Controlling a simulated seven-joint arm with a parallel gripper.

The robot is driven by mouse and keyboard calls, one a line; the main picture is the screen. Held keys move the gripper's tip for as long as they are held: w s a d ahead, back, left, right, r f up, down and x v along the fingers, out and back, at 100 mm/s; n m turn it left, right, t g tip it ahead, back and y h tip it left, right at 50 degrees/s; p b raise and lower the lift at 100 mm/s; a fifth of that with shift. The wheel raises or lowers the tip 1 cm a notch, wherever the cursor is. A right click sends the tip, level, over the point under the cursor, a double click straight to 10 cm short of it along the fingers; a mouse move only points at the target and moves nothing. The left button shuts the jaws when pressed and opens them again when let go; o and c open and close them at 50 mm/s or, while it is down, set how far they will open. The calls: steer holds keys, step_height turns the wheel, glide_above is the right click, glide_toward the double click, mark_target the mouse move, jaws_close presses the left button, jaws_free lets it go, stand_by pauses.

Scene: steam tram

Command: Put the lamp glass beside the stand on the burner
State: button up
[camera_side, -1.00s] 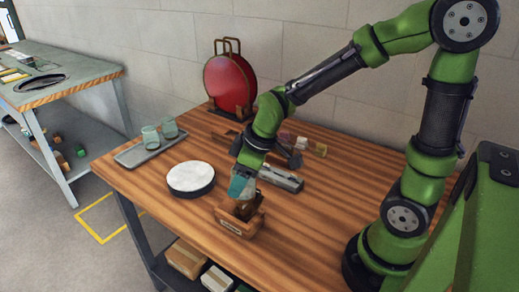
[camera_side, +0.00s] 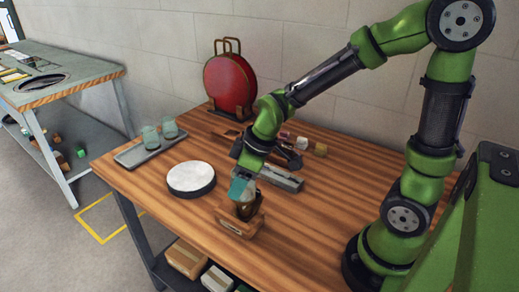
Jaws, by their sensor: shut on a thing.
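My gripper (camera_side: 239,187) points down over the front of the wooden table, with teal fingers. It is shut on a pale, see-through lamp glass (camera_side: 251,190), partly hidden by the fingers. Right under it is a small wooden stand (camera_side: 236,222) with a light label on its front. A dark, brownish burner (camera_side: 247,209) shows in the stand, just below the glass. I cannot tell whether the glass touches the burner.
A round white-topped disc (camera_side: 191,177) lies left of the stand. A grey tray (camera_side: 131,158) with two greenish glasses (camera_side: 151,138) is at the left edge. A grey box-like block (camera_side: 283,179) lies behind the stand.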

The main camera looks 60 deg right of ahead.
steer(key=shift+f, duration=2.3)
stand_by(0.8)
steer(key=o, duration=1.2)
steer(key=shift+c, duration=0.2)
steer(key=v, duration=1.7)
steer(key=shift+w, duration=0.15)
